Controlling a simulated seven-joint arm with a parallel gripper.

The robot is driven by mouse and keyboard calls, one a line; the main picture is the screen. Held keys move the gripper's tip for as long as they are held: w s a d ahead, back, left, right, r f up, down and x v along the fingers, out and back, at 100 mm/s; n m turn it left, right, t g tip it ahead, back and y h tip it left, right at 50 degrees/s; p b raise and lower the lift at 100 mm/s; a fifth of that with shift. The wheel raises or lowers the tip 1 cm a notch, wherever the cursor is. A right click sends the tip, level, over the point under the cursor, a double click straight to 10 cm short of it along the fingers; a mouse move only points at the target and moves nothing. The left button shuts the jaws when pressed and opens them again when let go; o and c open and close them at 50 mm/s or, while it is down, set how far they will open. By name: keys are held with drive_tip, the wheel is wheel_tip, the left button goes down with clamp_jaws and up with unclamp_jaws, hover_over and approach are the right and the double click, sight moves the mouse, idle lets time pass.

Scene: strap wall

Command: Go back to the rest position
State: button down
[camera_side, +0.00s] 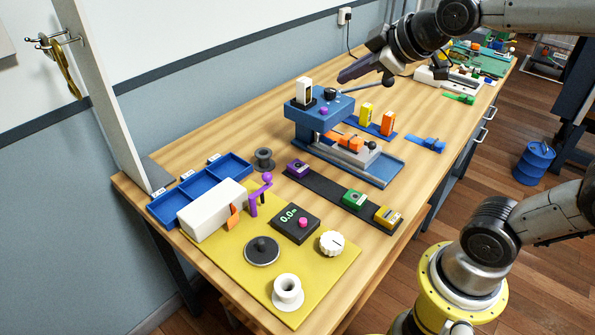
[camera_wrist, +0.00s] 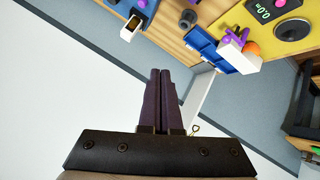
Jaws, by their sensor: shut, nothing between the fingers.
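My gripper (camera_side: 354,73) is at the top of the side view, in the air above and behind the blue press-like fixture (camera_side: 318,112). Its two dark fingers lie close together with nothing between them. In the wrist view, the shut fingers (camera_wrist: 161,75) point up the picture. Beyond them are the wall and the bench edge. The blue fixture carries a white block with a dark face (camera_side: 304,92), a black knob and a lever with a ball end (camera_side: 388,78). The fingers look apart from the fixture.
A yellow mat (camera_side: 222,262) holds a white box (camera_side: 212,210), a dial and a display. A blue tray (camera_side: 172,210), a dark strip of colored blocks (camera_side: 328,188) and a tall white panel (camera_side: 100,90) stand nearby. Green and white items lie at the far end. A hook holds a strap (camera_side: 70,80).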

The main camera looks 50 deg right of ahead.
drive_tip(key=s+a+f+m+g, duration=0.1)
drive_tip(key=s+f, duration=0.3)
drive_tip(key=s, duration=0.4)
drive_tip(key=s+a+f+m+g+y, duration=0.1)
drive_tip(key=s+a+f+m+g, duration=0.1)
drive_tip(key=s, duration=0.6)
wheel_tip(320, 180, down, 3)
drive_tip(key=shift+a+r+m+g, duration=0.15)
drive_tip(key=shift+a+m+g, duration=0.1)
drive_tip(key=shift+m+g, duration=0.65)
